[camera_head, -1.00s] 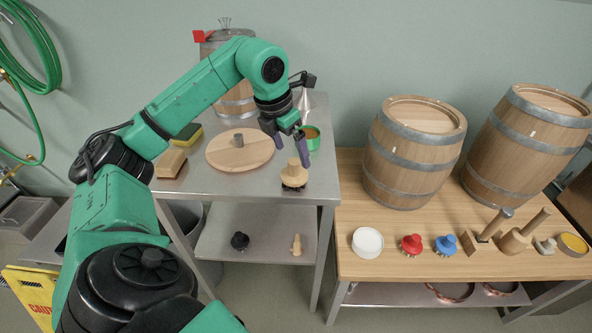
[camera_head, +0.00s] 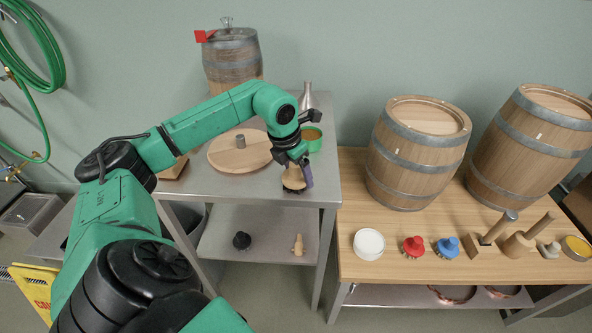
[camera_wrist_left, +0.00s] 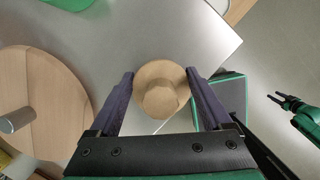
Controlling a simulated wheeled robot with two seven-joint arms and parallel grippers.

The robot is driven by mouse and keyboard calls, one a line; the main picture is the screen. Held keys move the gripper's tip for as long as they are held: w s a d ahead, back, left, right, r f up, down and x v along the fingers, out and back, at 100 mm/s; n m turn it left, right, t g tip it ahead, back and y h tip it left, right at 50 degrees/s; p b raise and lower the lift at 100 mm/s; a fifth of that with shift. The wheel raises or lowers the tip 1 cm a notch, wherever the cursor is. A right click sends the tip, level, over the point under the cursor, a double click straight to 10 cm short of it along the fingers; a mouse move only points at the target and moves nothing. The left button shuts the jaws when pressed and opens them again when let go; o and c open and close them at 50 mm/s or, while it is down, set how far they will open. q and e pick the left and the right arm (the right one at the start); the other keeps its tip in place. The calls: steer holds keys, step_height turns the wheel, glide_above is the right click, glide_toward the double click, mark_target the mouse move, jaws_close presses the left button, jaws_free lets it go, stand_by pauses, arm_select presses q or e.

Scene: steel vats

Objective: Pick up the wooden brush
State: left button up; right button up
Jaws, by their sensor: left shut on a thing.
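The wooden brush (camera_head: 293,180), with a round wooden body and dark bristles below, is at the front right corner of the steel table. My left gripper (camera_head: 297,172) is over it with fingers on both sides, shut on it. In the left wrist view the brush's round top (camera_wrist_left: 160,88) sits between the two purple fingers; its bristles are hidden there. I cannot tell whether the brush still touches the table. My right gripper (camera_wrist_left: 287,101) shows small at the right of the left wrist view, its fingers apart and empty.
A round wooden lid (camera_head: 225,160) with a grey knob lies left of the brush. A green tin (camera_head: 315,143) and a metal flask (camera_head: 308,98) stand behind it. A keg (camera_head: 232,62) is at the back. A wooden table (camera_head: 400,235) with barrels and brushes stands to the right.

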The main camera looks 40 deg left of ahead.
arm_select(q)
step_height(320, 180, up, 9)
steer(key=shift+w+r, duration=0.1)
step_height(320, 180, up, 11)
steer(key=p, duration=0.3)
steer(key=o, duration=0.6)
steer(key=c, duration=0.4)
